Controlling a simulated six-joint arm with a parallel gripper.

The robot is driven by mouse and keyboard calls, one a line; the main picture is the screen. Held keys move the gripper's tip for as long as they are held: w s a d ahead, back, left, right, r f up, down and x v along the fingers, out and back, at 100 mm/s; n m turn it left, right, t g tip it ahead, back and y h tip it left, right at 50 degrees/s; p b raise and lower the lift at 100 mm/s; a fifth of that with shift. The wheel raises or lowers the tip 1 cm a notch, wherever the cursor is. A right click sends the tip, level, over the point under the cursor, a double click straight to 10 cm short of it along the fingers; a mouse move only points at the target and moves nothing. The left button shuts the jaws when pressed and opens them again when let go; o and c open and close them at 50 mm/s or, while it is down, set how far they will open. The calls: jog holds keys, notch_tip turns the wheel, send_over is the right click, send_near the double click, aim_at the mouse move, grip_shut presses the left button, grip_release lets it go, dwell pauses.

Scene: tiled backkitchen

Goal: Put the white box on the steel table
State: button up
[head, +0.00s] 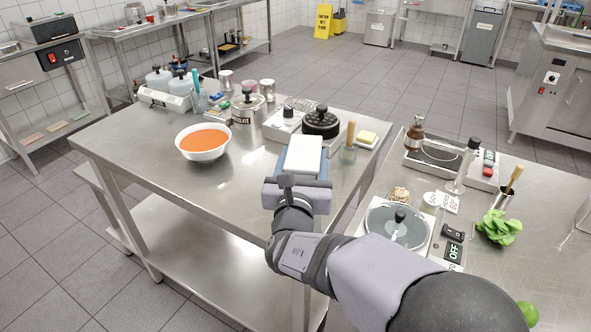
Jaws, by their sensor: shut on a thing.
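A white box (303,155) is held in my gripper (303,168), which is shut on it. Dark blue edges of the jaws show along both sides of the box. The box appears over the near right part of the steel table (155,160). I cannot tell whether the box touches the tabletop, because the gripper and wrist hide its lower side.
A bowl of orange soup (203,143) stands on the table left of the gripper. The table's front left is clear. A second counter (540,210) stands right.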

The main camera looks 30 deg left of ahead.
jog(key=shift+f, duration=2.4)
jog(key=shift+f, duration=0.1)
jog(key=o, duration=1.4)
jog(key=b+v, duration=0.1)
jog(key=v, duration=1.1)
jog(key=shift+b, duration=0.3)
